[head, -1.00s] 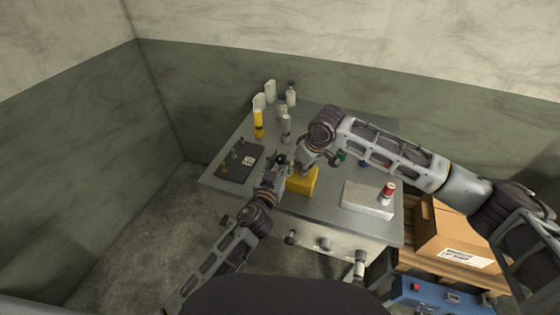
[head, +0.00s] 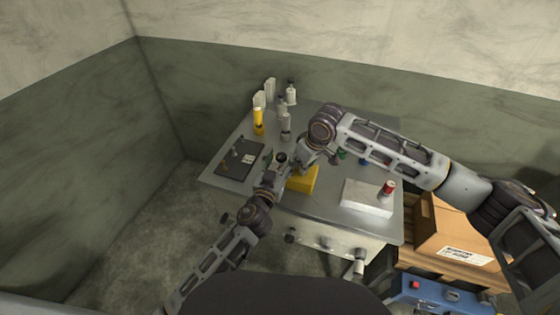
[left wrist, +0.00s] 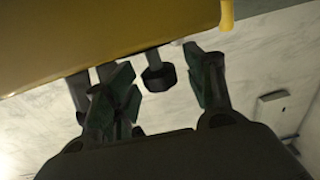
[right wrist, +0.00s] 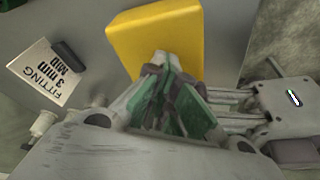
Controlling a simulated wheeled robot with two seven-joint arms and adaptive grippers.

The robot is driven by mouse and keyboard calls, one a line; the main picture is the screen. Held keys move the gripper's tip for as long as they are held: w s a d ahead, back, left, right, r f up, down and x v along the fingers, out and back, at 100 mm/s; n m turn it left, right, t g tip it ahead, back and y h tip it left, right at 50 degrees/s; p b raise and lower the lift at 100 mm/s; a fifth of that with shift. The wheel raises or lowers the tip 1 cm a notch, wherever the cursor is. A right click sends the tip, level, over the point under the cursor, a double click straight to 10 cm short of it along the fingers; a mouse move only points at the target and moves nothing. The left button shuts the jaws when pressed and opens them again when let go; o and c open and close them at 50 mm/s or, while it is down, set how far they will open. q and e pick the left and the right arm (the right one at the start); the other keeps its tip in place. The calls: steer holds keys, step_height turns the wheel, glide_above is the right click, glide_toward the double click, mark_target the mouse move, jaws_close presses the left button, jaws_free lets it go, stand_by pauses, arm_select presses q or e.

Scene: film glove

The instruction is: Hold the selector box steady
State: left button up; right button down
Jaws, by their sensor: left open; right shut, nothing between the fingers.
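My right gripper (head: 299,164) is shut and empty. In the right wrist view, its closed fingertips (right wrist: 168,68) overlap the box (right wrist: 150,35); I cannot tell whether they touch it.
A black panel (head: 229,168) lies at the table's left. A yellow cylinder (head: 258,125) and several bottles stand behind. A white block (head: 366,202) and a red can (head: 389,188) are at the right. A card (right wrist: 38,78) reads "FITTING 3 mm MID". A cardboard box (head: 450,230) stands beyond the table.

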arm_select(q)
steer(key=shift+s, duration=0.15)
steer(key=shift+v, duration=3.9)
